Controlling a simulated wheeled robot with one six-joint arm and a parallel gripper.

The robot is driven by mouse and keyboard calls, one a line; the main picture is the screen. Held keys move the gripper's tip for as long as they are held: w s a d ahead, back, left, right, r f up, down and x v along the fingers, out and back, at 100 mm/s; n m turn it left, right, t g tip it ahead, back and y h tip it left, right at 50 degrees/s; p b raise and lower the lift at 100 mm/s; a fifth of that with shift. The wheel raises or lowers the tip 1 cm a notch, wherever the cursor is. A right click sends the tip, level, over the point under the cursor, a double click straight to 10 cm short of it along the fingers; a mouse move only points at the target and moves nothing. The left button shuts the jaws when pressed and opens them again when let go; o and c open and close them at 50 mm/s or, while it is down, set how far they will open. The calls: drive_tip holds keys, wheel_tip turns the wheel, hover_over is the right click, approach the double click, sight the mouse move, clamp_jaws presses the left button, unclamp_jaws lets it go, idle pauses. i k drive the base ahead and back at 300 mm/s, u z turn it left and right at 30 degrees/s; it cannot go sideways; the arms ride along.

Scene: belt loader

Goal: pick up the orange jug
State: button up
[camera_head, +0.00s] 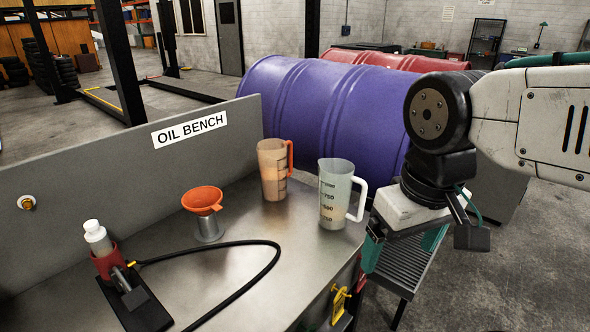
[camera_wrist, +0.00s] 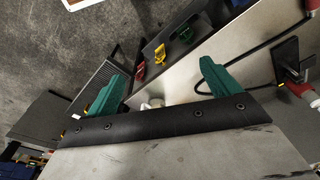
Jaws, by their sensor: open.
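The orange jug (camera_head: 272,171) stands upright on the bench, near its back panel, with its handle on the right. A clear whitish jug (camera_head: 335,200) with measuring marks and a white handle stands in front of it and to its right. My gripper (camera_head: 402,258) is to the right of both jugs, past the bench edge, pointing down, open and apart from them. In the wrist view my gripper (camera_wrist: 163,72) shows two spread green fingers with nothing gripped. A small pale shape (camera_wrist: 152,103) shows low between them, mostly hidden by the gripper body. I cannot make out the orange jug there.
An orange funnel (camera_head: 203,199) on a metal stand, a black hose (camera_head: 277,262) and a white-capped bottle (camera_head: 97,237) in a red holder are on the bench (camera_head: 240,290). Behind it lies a purple drum (camera_head: 325,105). A grated step (camera_head: 405,262) is below my gripper.

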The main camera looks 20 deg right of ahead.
sight(272, 153)
drive_tip(key=z, duration=2.25)
drive_tip(key=i, duration=1.75)
drive_tip(key=u, duration=3.55)
drive_tip(key=i, duration=0.5)
drive_tip(key=u, duration=0.25)
